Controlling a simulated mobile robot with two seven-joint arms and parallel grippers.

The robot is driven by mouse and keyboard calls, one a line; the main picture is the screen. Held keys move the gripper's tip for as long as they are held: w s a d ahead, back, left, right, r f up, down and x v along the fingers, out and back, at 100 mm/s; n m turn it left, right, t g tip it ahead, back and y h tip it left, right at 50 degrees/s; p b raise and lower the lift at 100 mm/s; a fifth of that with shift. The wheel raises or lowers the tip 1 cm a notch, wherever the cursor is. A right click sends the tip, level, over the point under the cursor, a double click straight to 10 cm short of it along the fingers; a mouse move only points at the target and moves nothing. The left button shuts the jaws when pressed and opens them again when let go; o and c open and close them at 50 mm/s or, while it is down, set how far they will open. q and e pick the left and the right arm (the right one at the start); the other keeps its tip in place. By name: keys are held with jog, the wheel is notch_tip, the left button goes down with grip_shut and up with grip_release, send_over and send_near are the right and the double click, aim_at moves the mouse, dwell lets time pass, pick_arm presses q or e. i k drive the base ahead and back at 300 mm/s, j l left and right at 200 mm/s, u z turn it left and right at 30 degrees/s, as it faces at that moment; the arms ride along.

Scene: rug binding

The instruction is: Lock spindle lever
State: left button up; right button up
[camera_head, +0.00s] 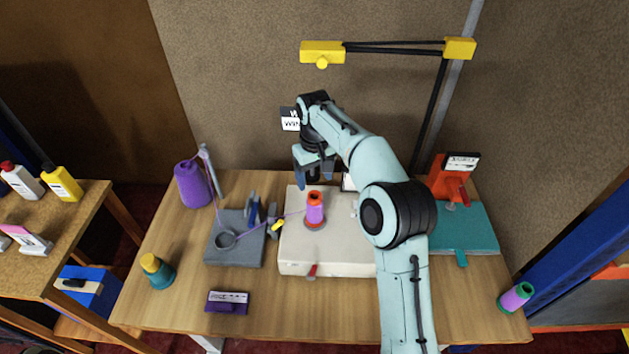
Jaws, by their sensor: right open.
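A white machine box (295,255) stands in the middle of the wooden table. A purple spool with an orange top (315,210) stands upright on a round base on it. A small red lever (312,270) shows at the box's front edge. I cannot tell for sure which part is the spindle lever. My right gripper (313,175) is open, pointing down, just behind the spool and near the box's back edge; it appears empty. My right arm hides the right part of the box and what lies behind it. My left gripper is not in view.
A grey block (225,255) with a ring guide and a purple thread cone (191,185) are at left. A teal plate (470,235) and an orange labelled unit (445,178) are at right. A black-and-yellow overhead arm (395,46) spans above.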

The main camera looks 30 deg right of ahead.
aim_at(311, 275)
jog(key=k+j, duration=0.8)
jog(key=k, duration=0.05)
